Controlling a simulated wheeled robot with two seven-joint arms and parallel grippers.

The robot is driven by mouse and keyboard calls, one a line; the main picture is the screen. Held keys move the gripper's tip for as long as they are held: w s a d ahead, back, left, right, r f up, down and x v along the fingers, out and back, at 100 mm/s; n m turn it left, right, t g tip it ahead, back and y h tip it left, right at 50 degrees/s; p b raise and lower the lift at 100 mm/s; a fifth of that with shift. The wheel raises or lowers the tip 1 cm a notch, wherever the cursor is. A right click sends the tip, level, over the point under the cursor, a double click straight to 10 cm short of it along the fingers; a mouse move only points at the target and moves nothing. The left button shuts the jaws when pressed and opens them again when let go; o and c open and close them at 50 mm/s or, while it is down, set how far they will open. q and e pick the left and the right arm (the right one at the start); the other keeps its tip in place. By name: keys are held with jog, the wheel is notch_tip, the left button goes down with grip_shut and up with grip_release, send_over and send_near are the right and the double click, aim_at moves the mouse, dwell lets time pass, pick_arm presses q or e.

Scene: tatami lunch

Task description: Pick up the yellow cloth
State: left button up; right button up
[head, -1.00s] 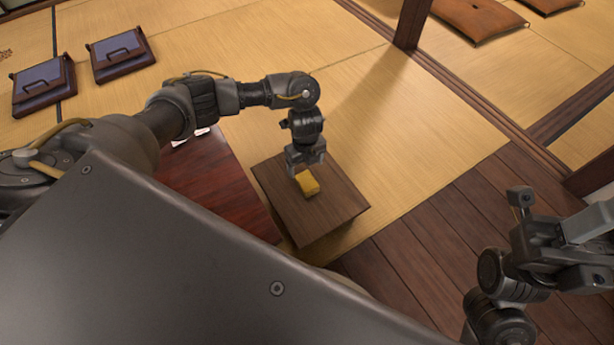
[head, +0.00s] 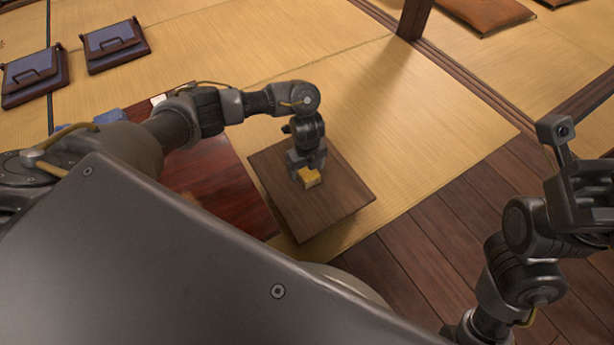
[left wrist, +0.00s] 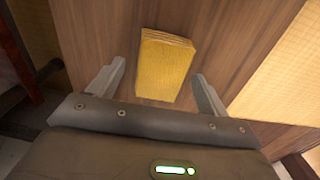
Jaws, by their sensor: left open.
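The yellow cloth (head: 309,178) is a small folded block on a small dark wooden table (head: 330,205). My left gripper (head: 307,168) is over the cloth, pointing down, and hides part of it in the head view. In the left wrist view the cloth (left wrist: 165,65) lies ahead of and between the two spread fingers (left wrist: 158,88), with a gap to each finger. The left gripper is open and holds nothing. My right arm (head: 530,240) is at the right; its fingertips are not clearly visible.
A reddish low table (head: 215,185) stands left of the small table, partly behind my arm. Floor cushions (head: 115,45) lie at the upper left and brown ones (head: 485,12) at the upper right. A wooden post (head: 414,18) stands at the top. Tatami right of the small table is clear.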

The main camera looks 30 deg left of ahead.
pick_arm(q)
jog(key=shift+f, duration=0.55)
jog(key=c, duration=1.1)
jog(key=shift+o, duration=0.2)
jog(key=shift+r, duration=0.1)
